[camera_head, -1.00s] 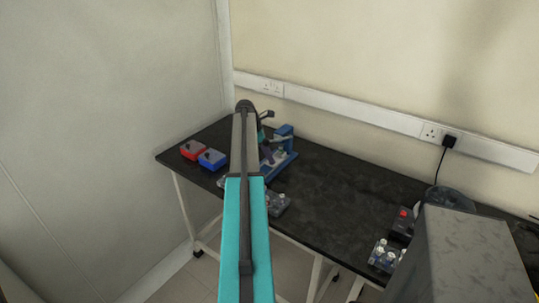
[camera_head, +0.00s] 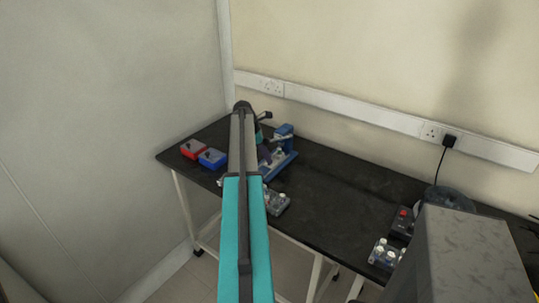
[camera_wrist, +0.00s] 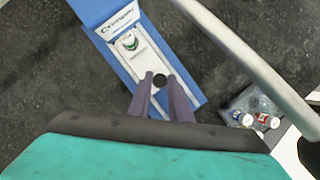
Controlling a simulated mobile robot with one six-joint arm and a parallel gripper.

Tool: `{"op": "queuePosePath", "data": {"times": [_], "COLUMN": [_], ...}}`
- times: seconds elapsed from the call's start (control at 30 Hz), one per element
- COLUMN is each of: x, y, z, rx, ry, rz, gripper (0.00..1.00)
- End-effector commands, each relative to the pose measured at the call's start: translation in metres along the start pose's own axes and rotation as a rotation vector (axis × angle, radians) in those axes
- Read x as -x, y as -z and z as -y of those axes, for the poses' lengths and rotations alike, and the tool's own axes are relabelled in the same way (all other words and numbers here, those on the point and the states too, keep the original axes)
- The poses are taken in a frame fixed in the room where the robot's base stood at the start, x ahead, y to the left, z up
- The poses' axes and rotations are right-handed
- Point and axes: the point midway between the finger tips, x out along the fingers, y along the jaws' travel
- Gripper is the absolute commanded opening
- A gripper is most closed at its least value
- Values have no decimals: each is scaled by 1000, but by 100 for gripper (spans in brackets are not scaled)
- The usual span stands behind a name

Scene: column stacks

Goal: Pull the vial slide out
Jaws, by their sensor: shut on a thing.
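The blue device (camera_wrist: 100,12) has a white slide (camera_wrist: 150,58) in its channel, seen from above in the wrist view. A small vial (camera_wrist: 129,42) with green on it sits on the slide. My gripper (camera_wrist: 160,82) is shut on the slide's round black knob (camera_wrist: 159,79), one finger on each side. In the head view the blue device (camera_head: 284,131) stands on the bench, and my arm hides part of it and the gripper.
A clear rack (camera_wrist: 250,108) with capped vials stands close by, right of the slide. A grey block (camera_head: 465,255) fills the lower right.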

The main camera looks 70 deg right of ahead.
Motion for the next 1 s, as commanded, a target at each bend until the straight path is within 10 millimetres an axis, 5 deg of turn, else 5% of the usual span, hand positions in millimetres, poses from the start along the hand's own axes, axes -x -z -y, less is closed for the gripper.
{"op": "queuePosePath", "data": {"times": [0.5, 0.97, 1.0], "x": [18, 20, 20], "y": [41, 49, 50], "z": [47, 54, 54], "rx": [0, 1, 1], "ry": [1, 5, 6], "rz": [0, -3, -3], "gripper": [0, 0, 25]}}
